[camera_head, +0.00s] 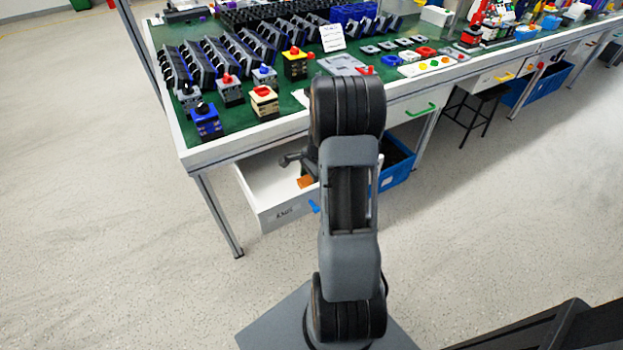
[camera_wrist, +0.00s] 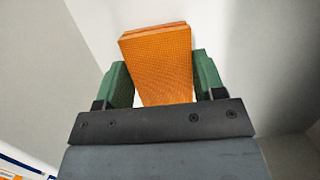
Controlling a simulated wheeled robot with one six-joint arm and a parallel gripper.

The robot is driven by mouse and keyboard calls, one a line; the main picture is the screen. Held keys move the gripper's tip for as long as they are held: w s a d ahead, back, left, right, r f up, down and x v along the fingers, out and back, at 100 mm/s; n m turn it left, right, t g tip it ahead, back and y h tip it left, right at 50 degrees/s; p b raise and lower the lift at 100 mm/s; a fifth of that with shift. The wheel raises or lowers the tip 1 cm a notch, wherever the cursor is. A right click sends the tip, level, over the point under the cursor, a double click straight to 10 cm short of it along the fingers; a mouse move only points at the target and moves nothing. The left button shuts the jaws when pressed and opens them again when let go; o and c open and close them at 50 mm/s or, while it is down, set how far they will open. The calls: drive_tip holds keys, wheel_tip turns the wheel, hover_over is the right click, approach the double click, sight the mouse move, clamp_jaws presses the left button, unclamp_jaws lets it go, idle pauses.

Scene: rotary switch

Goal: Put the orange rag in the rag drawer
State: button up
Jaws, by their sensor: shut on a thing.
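The orange rag (camera_wrist: 160,62) is between the two green fingers of my gripper (camera_wrist: 157,80) in the wrist view, and the fingers are shut on it. In the head view a small part of the orange rag (camera_head: 305,181) shows beside my arm, over the inside of the open white drawer (camera_head: 262,200). The drawer front bears a label that seems to read "RAGS" and has a blue handle (camera_head: 314,206). White drawer walls surround the gripper in the wrist view. My arm hides the drawer's right part and most of my gripper. I cannot tell whether the rag touches the drawer bottom.
The workbench (camera_head: 225,149) above the drawer holds several rotary switches and racks of parts. A blue bin (camera_head: 397,165) stands under the bench, right of the drawer. A closed drawer with a green handle (camera_head: 421,111) and a black stool (camera_head: 480,99) are further right. The floor at left is clear.

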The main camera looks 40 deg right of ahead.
drive_tip(key=o, duration=0.9)
wheel_tip(320, 180, up, 12)
drive_tip(key=d+f+p, duration=0.1)
drive_tip(key=d+p, duration=0.1)
drive_tip(key=p, duration=0.2)
drive_tip(key=s+a+r+n+h, duration=0.1)
drive_tip(key=s+a+r+n, duration=0.1)
drive_tip(key=a+r+n, duration=0.65)
drive_tip(key=s+a+n+t, duration=0.1)
drive_tip(key=s+a+n, duration=0.2)
drive_tip(key=a, duration=0.1)
drive_tip(key=s+a+n+h, duration=0.1)
drive_tip(key=s+a+n, duration=0.2)
drive_tip(key=a+n, duration=0.1)
drive_tip(key=s+a+n+t, duration=0.1)
drive_tip(key=s+a+n, duration=0.2)
drive_tip(key=a+n, duration=0.1)
drive_tip(key=shift+s+a+r+t, duration=0.15)
drive_tip(key=shift+a+r, duration=0.05)
drive_tip(key=shift+a, duration=0.2)
drive_tip(key=shift+s+a+r+t, duration=0.15)
drive_tip(key=shift+a, duration=0.25)
